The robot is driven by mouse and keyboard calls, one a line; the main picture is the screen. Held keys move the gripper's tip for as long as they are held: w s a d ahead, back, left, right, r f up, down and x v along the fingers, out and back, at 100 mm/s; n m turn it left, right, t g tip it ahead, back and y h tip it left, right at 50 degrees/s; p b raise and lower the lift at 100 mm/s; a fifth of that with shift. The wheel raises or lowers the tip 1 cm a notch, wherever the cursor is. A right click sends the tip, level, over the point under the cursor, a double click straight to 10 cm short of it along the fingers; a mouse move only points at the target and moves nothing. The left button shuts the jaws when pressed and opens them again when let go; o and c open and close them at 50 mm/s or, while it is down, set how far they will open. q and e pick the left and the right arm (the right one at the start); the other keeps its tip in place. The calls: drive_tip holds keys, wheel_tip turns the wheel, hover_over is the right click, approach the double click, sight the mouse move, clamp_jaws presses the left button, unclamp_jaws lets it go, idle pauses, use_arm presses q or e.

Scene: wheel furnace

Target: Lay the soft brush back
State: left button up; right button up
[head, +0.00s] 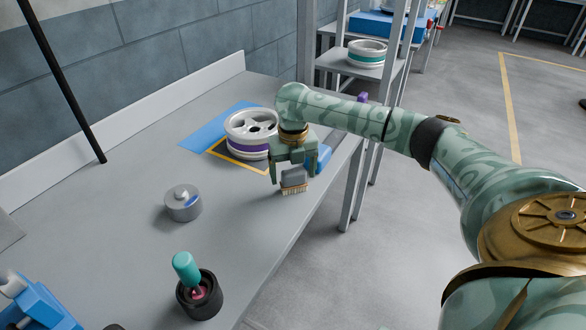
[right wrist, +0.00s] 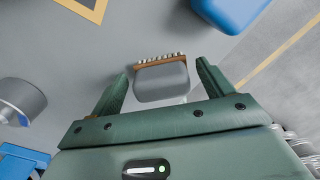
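The soft brush (head: 294,182), a grey block with a brown strip and pale bristles, is on the grey bench near its front edge, bristles down. My right gripper (head: 293,177) is over it, pointing down, with one finger on each side. In the right wrist view the brush (right wrist: 162,82) lies between the spread fingers of the gripper (right wrist: 162,80), with a small gap at each side. The gripper looks open and not closed on the brush. My left gripper is not in view.
A wheel (head: 250,135) with a purple band sits behind the gripper on a yellow-framed mat (head: 218,149). A blue block (head: 318,160) is close beside the gripper. A grey cylinder (head: 183,203) and a black cup (head: 203,300) with a teal-handled tool stand on the left. Bench between them is clear.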

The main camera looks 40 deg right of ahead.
sight(293, 169)
drive_tip(key=shift+r, duration=0.1)
use_arm(q)
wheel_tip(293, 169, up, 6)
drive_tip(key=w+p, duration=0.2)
drive_tip(key=p, duration=0.4)
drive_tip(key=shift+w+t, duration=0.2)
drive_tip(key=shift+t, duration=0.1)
use_arm(e)
wheel_tip(293, 169, up, 12)
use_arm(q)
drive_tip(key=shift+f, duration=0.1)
